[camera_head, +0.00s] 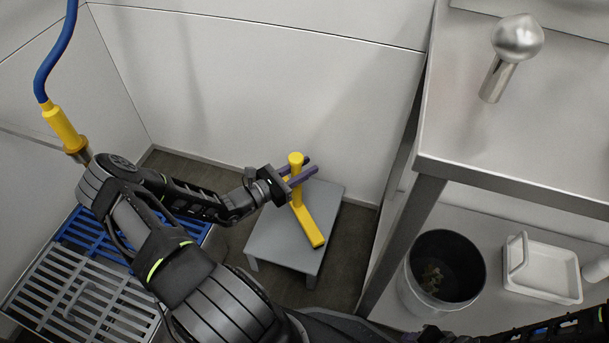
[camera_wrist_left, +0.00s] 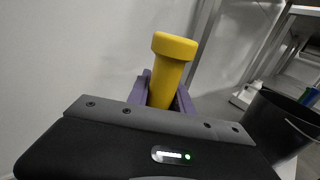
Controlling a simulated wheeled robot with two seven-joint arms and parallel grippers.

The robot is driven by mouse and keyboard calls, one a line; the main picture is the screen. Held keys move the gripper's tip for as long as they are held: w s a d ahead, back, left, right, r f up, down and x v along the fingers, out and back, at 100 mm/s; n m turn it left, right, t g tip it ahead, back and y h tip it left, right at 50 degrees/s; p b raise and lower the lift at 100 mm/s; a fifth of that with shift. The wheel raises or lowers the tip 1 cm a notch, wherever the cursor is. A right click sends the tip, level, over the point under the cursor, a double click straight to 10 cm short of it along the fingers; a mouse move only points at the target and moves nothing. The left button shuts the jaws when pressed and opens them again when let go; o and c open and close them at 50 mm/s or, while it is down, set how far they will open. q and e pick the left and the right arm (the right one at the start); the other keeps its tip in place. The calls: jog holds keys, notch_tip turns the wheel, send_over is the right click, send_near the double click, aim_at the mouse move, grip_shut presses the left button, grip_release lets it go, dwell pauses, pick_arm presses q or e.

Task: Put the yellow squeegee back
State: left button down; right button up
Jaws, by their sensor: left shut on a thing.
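The yellow squeegee (camera_head: 307,222) is upright over the small grey stool (camera_head: 268,236), its handle top up and its head down. Its handle also shows in the left wrist view (camera_wrist_left: 170,72). My left gripper (camera_head: 301,175) is shut on the handle just below its knob. The head of the squeegee overlaps the stool top in the picture; I cannot tell whether it touches.
At the left are a blue hose with a yellow nozzle (camera_head: 62,128) and a slatted grey grate (camera_head: 85,292).

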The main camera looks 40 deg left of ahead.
pick_arm(q)
jog(key=shift+f+b, duration=0.5)
jog(key=shift+f, duration=1)
jog(key=shift+f, duration=0.15)
jog(key=c, duration=1.1)
grip_release()
jog(key=shift+c, duration=0.2)
jog(key=p+v, duration=0.2)
jog(key=v, duration=1)
jog(key=shift+r+p, duration=0.25)
jog(key=shift+p, duration=0.15)
